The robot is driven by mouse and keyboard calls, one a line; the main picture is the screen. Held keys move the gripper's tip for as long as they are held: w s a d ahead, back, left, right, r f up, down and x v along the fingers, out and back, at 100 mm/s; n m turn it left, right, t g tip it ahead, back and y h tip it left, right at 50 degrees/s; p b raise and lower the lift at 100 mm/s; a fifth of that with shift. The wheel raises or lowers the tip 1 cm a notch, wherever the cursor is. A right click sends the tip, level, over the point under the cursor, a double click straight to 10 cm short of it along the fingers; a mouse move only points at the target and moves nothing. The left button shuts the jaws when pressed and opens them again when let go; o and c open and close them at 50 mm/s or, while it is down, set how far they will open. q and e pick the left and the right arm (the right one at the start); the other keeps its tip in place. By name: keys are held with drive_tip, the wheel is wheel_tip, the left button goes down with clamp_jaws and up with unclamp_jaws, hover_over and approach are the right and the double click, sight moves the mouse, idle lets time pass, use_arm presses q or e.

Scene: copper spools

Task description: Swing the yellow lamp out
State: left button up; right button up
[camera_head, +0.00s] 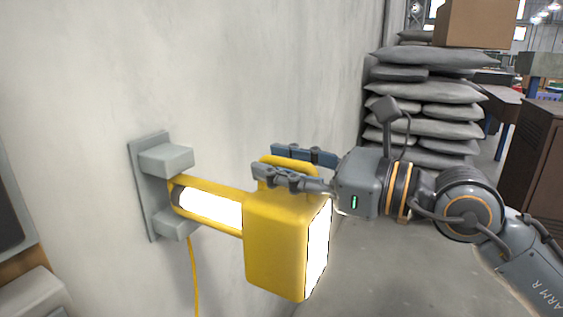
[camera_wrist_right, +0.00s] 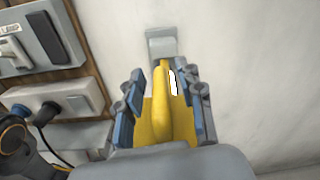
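The yellow lamp (camera_head: 272,248) has a boxy head with a lit white face, on a short yellow arm with a glowing tube. The arm joins a grey wall bracket (camera_head: 146,200) at its left end. My right gripper (camera_head: 266,160) is at the top of the lamp head, with its fingers on either side of the yellow handle. In the right wrist view the handle (camera_wrist_right: 160,115) stands between the two open fingers (camera_wrist_right: 164,70), with gaps at both sides.
A yellow cable (camera_head: 194,280) hangs from the lamp along the pale wall (camera_head: 90,80). Stacked grey sacks (camera_head: 430,105) stand at the back right, with a cardboard box (camera_head: 477,22) above. A switch panel (camera_wrist_right: 40,45) and a socket (camera_wrist_right: 60,102) are on the wall. The floor right of the lamp is clear.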

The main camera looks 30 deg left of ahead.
drive_tip(key=d, duration=1.2)
drive_tip(key=shift+a, duration=0.1)
